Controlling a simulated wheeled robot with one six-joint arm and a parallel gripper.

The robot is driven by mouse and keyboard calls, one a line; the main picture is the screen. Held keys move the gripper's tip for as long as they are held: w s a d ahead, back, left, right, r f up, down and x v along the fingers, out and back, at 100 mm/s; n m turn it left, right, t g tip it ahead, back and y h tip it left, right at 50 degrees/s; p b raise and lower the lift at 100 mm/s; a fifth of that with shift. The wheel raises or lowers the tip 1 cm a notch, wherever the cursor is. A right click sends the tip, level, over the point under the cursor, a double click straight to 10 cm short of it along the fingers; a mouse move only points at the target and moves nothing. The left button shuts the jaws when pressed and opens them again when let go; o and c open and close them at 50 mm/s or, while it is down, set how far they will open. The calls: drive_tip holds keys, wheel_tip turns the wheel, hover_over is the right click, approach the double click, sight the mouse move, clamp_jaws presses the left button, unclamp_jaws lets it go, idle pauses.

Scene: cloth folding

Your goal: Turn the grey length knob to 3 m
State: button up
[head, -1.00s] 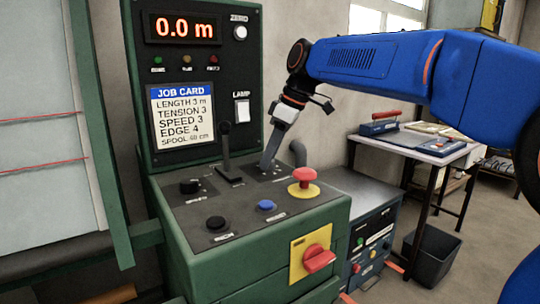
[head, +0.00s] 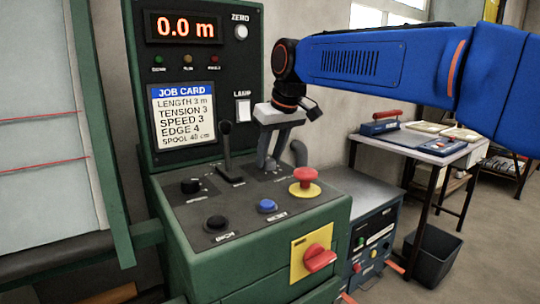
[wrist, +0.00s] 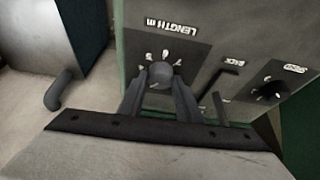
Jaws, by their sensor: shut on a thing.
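The grey length knob (wrist: 161,74) sits under the "LENGTH m" label in the wrist view, with several scale marks around its far side. My gripper (wrist: 160,90) is shut on the knob, a finger on each side. In the head view my gripper (head: 268,162) points down at the back right of the green console's top, and its fingers largely hide the knob there. Which mark the knob points to cannot be made out. The job card (head: 183,117) reads "LENGTH 3 m". The red display (head: 185,28) reads 0.0 m.
A black lever (head: 227,150) stands just left of my gripper. A red mushroom button (head: 305,176) is at the right, with a grey bent pipe (head: 298,152) behind. The black speed knob (head: 190,186), black button (head: 216,223) and blue reset button (head: 267,206) sit nearer the front.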

idle(0.4)
drive_tip(key=o, duration=1)
drive_tip(key=shift+o, duration=0.2)
drive_tip(key=v, duration=1.7)
drive_tip(key=shift+r, duration=0.2)
drive_tip(key=shift+s, duration=0.2)
